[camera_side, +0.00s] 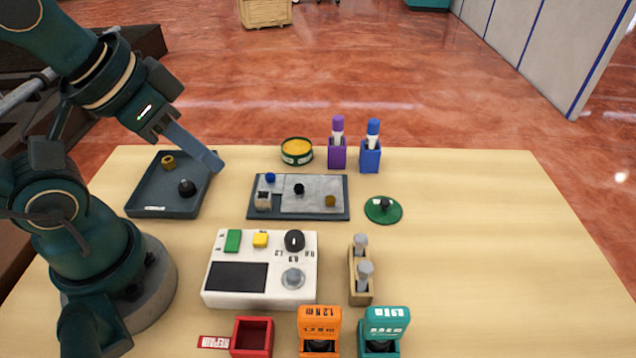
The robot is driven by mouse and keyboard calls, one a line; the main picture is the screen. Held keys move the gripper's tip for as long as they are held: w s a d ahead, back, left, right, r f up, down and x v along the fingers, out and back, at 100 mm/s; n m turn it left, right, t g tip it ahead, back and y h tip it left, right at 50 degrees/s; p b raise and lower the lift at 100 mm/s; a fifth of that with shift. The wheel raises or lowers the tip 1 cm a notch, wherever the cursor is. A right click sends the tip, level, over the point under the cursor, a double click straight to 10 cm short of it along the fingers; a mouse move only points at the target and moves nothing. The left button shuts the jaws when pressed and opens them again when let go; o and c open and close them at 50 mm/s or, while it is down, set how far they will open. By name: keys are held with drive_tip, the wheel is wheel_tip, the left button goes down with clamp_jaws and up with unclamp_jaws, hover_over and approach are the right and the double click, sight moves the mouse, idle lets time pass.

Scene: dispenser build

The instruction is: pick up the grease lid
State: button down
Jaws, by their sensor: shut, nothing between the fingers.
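The grease lid (374,213) is a flat green disc with a dark knob on top. It lies on the table right of the grey plate. A round green and yellow tin (297,157), with yellow showing at its open top, stands at the back of the table. My gripper (217,165) is shut and empty. It is above the back right corner of the dark tray, well left of the lid and apart from it.
The dark tray (148,203) holds a brass-coloured ring and a black knob. A grey plate (318,186) with small parts lies between my gripper and the lid. Purple (337,157) and blue (370,159) holders with markers stand behind the lid. The table's right side is clear.

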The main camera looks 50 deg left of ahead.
drive_tip(key=c, duration=0.7)
unclamp_jaws()
